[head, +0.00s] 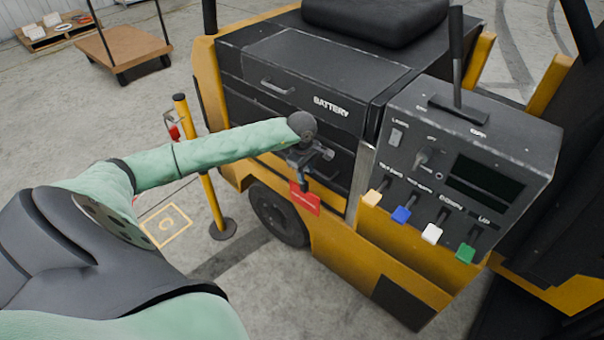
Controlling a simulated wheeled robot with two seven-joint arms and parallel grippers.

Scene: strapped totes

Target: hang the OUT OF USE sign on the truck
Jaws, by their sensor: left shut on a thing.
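A small red sign (305,198) hangs below my left gripper (317,166), in front of the truck's side under the battery compartment. The gripper is shut on the sign's upper part. The lettering on the sign is too small to read. The yellow and black truck (340,238) fills the middle and right. Its battery cover (325,85) is closed, and its control panel (468,165) has a lever and several coloured switches. Whether the sign touches the truck cannot be told. My right gripper is not in view.
A yellow post (200,165) with a round base stands left of the truck, with a red item (174,132) hanging beside it. A flat cart (122,45) and a pallet (55,33) are at the back left. A marked square (166,225) lies on the floor.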

